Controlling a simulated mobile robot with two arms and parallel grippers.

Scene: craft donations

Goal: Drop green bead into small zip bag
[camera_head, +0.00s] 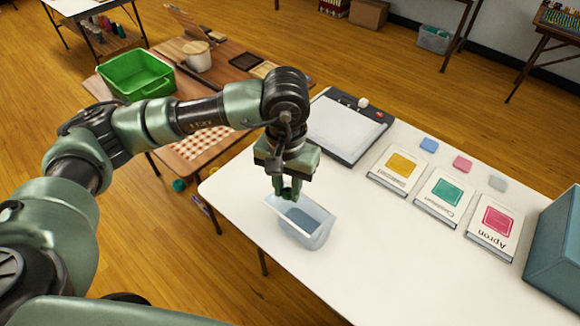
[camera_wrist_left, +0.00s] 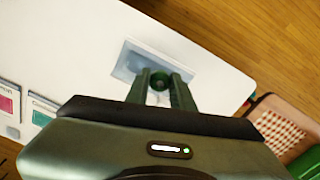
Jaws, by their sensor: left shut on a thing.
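My left gripper (camera_head: 289,190) is shut, with its fingertips low over the small zip bag (camera_head: 309,238). In the left wrist view, the fingers (camera_wrist_left: 160,88) are close together around a small, round, dark green bead (camera_wrist_left: 160,82) between the tips. The bag is pale and translucent, stands open at the top, and sits near the white table's edge; it also shows in the left wrist view (camera_wrist_left: 128,66) behind the fingertips. In the head view the bead is hidden by the fingers. My right gripper is not in view.
The white table (camera_head: 265,175) also holds a grey-topped device (camera_head: 345,128), several labelled packs (camera_head: 438,195) and a teal box (camera_head: 557,245). A wooden table to the left bears a green bin (camera_head: 135,75) and a white lidded pot (camera_head: 198,57). The table's front right is clear.

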